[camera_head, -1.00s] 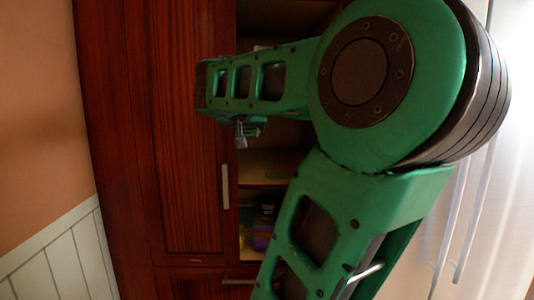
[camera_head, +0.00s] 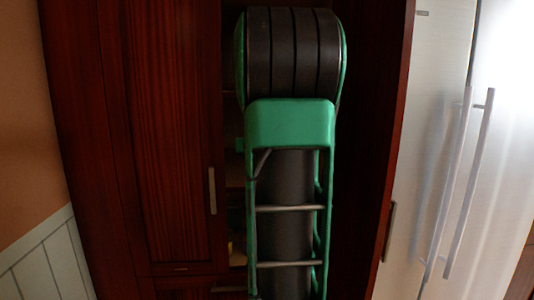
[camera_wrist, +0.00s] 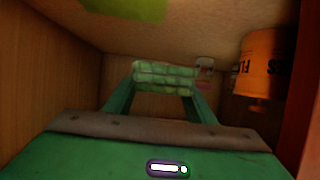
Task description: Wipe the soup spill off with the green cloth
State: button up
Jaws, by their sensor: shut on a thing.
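My gripper (camera_wrist: 165,92) shows in the wrist view, its two green fingers reaching into a wooden cabinet compartment. It is shut on a pale green, folded-looking bundle (camera_wrist: 165,76), which looks like the green cloth. A flat yellow-green patch (camera_wrist: 125,8) is at the top edge of the wrist view; I cannot tell what it is. No soup spill can be made out in either view. In the head view my arm hides most of the cabinet opening, and my gripper is out of sight.
An orange container (camera_wrist: 262,62) with dark lettering is close on the right in the wrist view. A small pale can (camera_wrist: 204,68) is further back. Wooden side walls are close around. In the head view, a dark red cabinet door (camera_head: 165,140) is at left and a pale fridge (camera_head: 440,130) at right.

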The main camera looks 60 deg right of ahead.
jog(key=shift+w+d+f, duration=0.2)
jog(key=shift+d+f, duration=0.1)
jog(key=shift+d, duration=0.05)
jog(key=shift+f, duration=2.95)
jog(key=shift+f, duration=0.95)
jog(key=shift+s+d, duration=0.1)
jog(key=shift+d, duration=0.05)
jog(key=shift+s+d+f, duration=0.1)
jog(key=shift+s+d, duration=0.55)
jog(key=shift+s, duration=0.25)
jog(key=shift+s+d+f, duration=0.1)
jog(key=shift+s+d, duration=0.6)
jog(key=shift+s, duration=0.2)
jog(key=shift+s+d, duration=0.65)
jog(key=shift+s, duration=0.25)
jog(key=shift+s+d+r, duration=0.15)
jog(key=shift+s+d, duration=0.85)
jog(key=shift+s, duration=0.25)
jog(key=shift+s+d+r, duration=0.1)
jog(key=shift+s+d, duration=0.85)
jog(key=shift+s, duration=0.25)
jog(key=shift+f, duration=0.15)
jog(key=shift+w+a, duration=0.1)
